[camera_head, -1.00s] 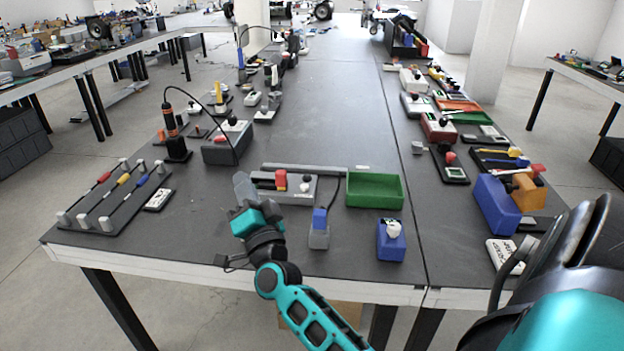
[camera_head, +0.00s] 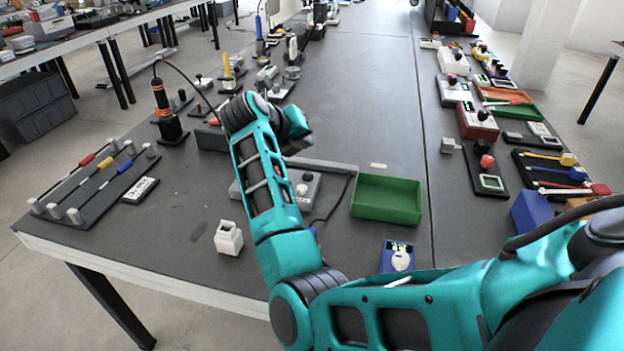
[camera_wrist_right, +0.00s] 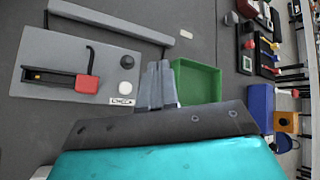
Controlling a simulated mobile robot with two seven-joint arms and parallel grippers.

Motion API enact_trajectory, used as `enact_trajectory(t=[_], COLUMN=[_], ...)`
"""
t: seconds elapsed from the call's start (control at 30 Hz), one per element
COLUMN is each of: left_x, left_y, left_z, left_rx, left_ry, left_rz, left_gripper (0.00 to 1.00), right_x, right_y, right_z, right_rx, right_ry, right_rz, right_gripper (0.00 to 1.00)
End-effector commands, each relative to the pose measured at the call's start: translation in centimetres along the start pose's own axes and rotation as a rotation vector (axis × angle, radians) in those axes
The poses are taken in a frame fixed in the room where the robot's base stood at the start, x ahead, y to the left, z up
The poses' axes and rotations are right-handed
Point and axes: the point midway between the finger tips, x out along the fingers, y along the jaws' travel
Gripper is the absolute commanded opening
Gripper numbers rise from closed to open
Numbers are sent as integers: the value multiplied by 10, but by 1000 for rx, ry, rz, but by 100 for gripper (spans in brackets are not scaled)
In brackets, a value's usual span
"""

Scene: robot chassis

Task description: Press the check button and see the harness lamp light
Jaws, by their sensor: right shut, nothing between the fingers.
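The grey harness board lies flat on the table, partly behind my right arm in the head view (camera_head: 304,205). The wrist view shows its plate (camera_wrist_right: 50,48) with a red block (camera_wrist_right: 87,84) on a dark slot. The dome shows no clear glow. My right gripper (camera_wrist_right: 157,70) is shut and empty, right of the button in the wrist view; its height above the board is unclear. My left gripper is out of view.
A green tray (camera_head: 388,200) stands right of the board, a grey bar (camera_wrist_right: 110,20) behind it. A white box (camera_head: 228,238) and a blue block (camera_head: 397,257) stand near the front. A rack with coloured rods (camera_head: 95,186) is at left. The table's middle beyond is clear.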

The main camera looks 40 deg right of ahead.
Motion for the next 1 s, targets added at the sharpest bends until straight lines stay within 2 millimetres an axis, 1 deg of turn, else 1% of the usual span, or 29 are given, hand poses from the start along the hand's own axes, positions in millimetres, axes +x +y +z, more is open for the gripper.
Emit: enact_trajectory(t=[0.03,0.17,0.43,0.57,0.67,0.87,1.0], left_x=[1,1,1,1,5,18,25], left_y=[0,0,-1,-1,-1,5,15], left_z=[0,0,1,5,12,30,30], left_rx=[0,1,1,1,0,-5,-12], left_ry=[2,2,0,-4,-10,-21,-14], left_rz=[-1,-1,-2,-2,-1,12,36], left_gripper=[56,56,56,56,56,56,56], right_x=[-3,-7,-7,-4,1,20,33], right_y=[6,13,13,15,19,36,47], right_z=[0,-1,-2,-3,-8,-23,-34], right_rx=[9,18,19,18,18,17,17], right_ry=[18,43,46,46,46,46,45], right_rz=[33,75,77,76,75,74,73], right_gripper=[0,0,0,0,0,0,0])
